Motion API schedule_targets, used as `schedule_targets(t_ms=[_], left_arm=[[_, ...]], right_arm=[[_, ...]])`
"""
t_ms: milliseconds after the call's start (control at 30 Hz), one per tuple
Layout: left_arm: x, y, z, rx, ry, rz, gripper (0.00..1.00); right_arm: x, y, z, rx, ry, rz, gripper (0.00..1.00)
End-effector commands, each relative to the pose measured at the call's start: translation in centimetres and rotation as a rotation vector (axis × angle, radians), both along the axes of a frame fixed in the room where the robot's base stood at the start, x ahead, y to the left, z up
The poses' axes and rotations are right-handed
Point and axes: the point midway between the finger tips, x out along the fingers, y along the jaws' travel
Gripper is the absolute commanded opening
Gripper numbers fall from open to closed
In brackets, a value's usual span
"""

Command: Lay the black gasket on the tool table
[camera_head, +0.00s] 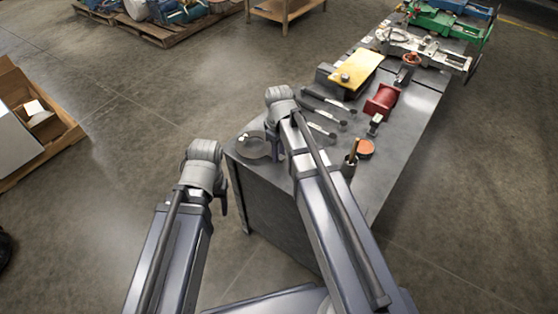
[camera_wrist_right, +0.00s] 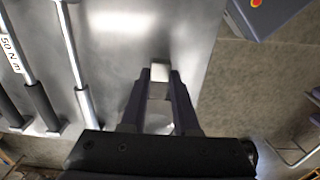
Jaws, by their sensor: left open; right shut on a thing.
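My right gripper (camera_wrist_right: 160,74) is low over the near left corner of the grey tool table (camera_head: 418,113). Its fingers are shut on a small pale block-like thing (camera_wrist_right: 159,73), and a pale round shape shows between the fingers closer to the wrist. In the head view, a grey round thing (camera_head: 254,147) with a white spot is beside this gripper at the table corner. I cannot tell whether it lies on the table or is held. I cannot clearly make out a black gasket. My left gripper (camera_head: 222,200) is open, over the floor left of the table, mostly hidden by its wrist.
A cardboard box (camera_head: 60,125) is on the floor at left. Floor between is clear.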

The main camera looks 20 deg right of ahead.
Motion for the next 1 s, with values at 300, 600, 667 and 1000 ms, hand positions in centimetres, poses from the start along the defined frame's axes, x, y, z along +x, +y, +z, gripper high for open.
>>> schedule_targets(t_ms=[300,600,667,1000], left_arm=[[0.0,0.0,-2.3,0.000,0.000,0.000,0.60],[0.0,0.0,-2.6,0.000,0.000,0.000,0.60],[0.0,0.0,-2.5,0.000,0.000,0.000,0.60],[0.0,0.0,-2.5,0.000,0.000,0.000,0.60]], right_arm=[[0.0,0.0,-2.3,0.000,0.000,0.000,0.00],[0.0,0.0,-2.6,0.000,0.000,0.000,0.33],[0.0,0.0,-2.5,0.000,0.000,0.000,0.39],[0.0,0.0,-2.5,0.000,0.000,0.000,0.59]])
